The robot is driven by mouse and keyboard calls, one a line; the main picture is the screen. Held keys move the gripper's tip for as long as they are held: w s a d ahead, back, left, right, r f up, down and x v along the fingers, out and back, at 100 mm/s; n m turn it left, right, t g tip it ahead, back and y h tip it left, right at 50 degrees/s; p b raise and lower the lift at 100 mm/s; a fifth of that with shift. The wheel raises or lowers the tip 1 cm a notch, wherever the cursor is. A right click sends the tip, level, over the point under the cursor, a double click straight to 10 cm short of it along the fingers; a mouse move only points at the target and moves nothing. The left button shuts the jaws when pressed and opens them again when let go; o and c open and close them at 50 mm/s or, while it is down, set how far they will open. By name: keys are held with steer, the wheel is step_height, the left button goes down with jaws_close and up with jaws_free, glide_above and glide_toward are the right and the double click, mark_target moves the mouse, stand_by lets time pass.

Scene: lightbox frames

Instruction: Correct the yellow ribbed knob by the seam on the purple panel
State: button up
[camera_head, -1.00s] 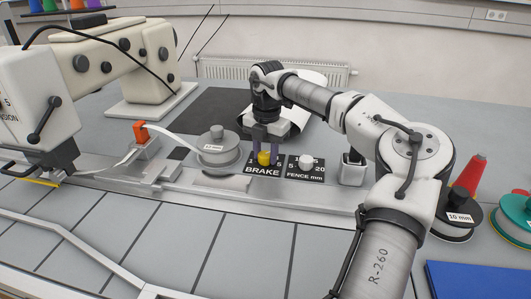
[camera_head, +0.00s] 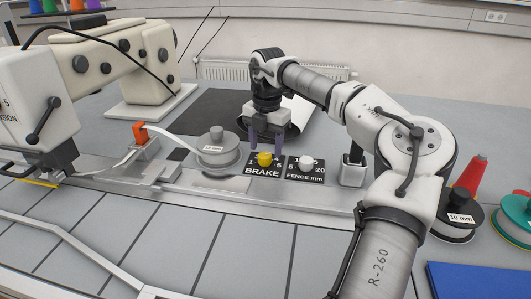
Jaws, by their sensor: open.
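A yellow knob (camera_head: 264,159) stands on a small black plate (camera_head: 262,171) marked BRAKE with white numbers. The plate looks black; I see no purple panel here. The knob's ribs and the number it points at are too small to tell. My gripper (camera_head: 265,146) hangs just above and behind the knob, pointing down. Its two purple-grey fingers are apart, with nothing between them, and the knob shows clear below them.
A white knob (camera_head: 306,162) on a FENCE mm plate (camera_head: 304,174) sits close to the right. A grey tape reel (camera_head: 217,150) stands close to the left, its white tape running to an orange-topped guide (camera_head: 140,131).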

mark_target(267, 155)
step_height(267, 155, up, 11)
steer(key=shift+d, duration=0.1)
stand_by(0.4)
